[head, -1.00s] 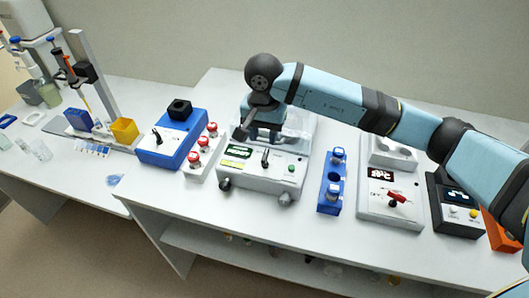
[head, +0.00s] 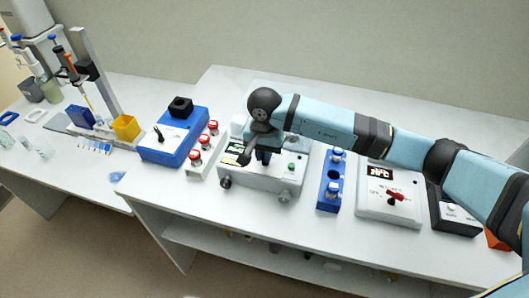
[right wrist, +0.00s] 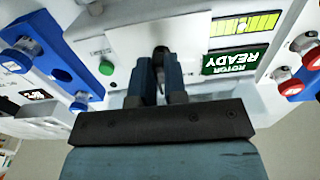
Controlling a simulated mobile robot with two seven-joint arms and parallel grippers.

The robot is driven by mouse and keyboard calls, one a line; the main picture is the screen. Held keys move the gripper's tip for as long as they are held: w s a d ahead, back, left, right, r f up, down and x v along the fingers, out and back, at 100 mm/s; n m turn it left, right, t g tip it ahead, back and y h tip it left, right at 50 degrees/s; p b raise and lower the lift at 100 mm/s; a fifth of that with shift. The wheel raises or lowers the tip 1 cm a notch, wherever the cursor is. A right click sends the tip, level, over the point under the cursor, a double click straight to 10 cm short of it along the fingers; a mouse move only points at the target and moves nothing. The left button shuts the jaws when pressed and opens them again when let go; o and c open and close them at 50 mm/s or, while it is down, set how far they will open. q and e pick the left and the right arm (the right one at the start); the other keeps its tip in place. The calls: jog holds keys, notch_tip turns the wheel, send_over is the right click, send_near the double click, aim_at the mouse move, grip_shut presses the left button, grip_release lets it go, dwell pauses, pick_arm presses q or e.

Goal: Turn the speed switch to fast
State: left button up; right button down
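The speed switch appears to be the dark lever (right wrist: 160,52) on the pale front panel of the rotor machine (head: 262,185). In the right wrist view it stands between my right fingertips, which are close together with little gap on either side. My right gripper (right wrist: 159,82) looks shut on it; in the head view the gripper (head: 264,154) is over the panel and hides the lever. The machine's display (right wrist: 236,59) reads "ROTOR READY". A green button (right wrist: 106,68) is beside the lever. My left gripper is not in view.
Left of the machine are several red-capped knobs (head: 204,140) and a blue device (head: 174,138) with its own black lever. To its right are a blue rack (head: 330,190) and a white device with a red switch (head: 395,195). Bench front is clear.

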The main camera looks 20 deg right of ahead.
jog(key=m+b, duration=0.3)
jog(key=shift+w+a+f, duration=0.1)
jog(key=shift+w+m+b, duration=0.1)
jog(key=shift+m+b, duration=0.65)
jog(key=shift+m, duration=0.45)
jog(key=shift+a+m, duration=0.1)
jog(key=shift+m, duration=0.3)
jog(key=c, duration=1.2)
grip_release()
jog(key=shift+o, duration=0.2)
jog(key=shift+r, duration=0.25)
notch_tip(320, 180, up, 14)
jog(key=b, duration=0.1)
jog(key=shift+f+b, duration=0.2)
jog(key=shift+b, duration=0.1)
